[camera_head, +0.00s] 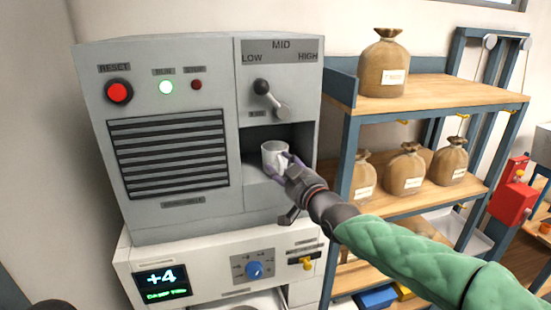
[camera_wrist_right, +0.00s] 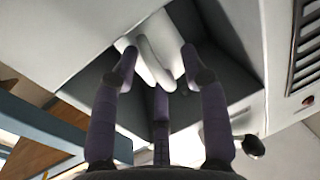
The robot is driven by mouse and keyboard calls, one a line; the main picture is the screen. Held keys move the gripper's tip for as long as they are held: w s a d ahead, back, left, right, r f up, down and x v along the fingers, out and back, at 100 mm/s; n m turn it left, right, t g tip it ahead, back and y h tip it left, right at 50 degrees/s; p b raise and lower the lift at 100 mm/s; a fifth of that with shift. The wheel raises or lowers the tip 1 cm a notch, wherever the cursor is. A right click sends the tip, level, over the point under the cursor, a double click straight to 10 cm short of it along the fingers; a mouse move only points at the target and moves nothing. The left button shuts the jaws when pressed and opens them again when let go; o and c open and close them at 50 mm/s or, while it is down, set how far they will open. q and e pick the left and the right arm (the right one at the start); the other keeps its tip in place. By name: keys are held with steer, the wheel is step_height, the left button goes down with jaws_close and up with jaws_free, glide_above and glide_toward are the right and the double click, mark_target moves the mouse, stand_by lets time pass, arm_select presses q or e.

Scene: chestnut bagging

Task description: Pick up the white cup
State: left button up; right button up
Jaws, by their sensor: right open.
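The white cup (camera_head: 273,152) stands upright in the recess at the right of the grey machine, below the lever. My right gripper (camera_head: 287,168) reaches into the recess from the lower right, and its fingers are right at the cup's front. In the right wrist view the cup (camera_wrist_right: 155,62) shows its handle between my open purple fingers (camera_wrist_right: 157,68); I cannot tell whether they touch it. My left gripper is not in view.
The grey machine (camera_head: 90,180) has a lever (camera_head: 263,88) above the recess and walls close around the cup. A wooden shelf (camera_head: 430,92) with several brown sacks stands at the right. A panel with a blue knob (camera_head: 254,270) is below.

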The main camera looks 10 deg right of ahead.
steer(key=shift+w, duration=0.1)
jaws_close()
steer(key=shift+r, duration=0.15)
stand_by(0.4)
steer(key=shift+r+b, duration=0.4)
steer(key=shift+r, duration=1.3)
steer(key=b+v, duration=0.7)
steer(key=v, duration=1.1)
stand_by(0.8)
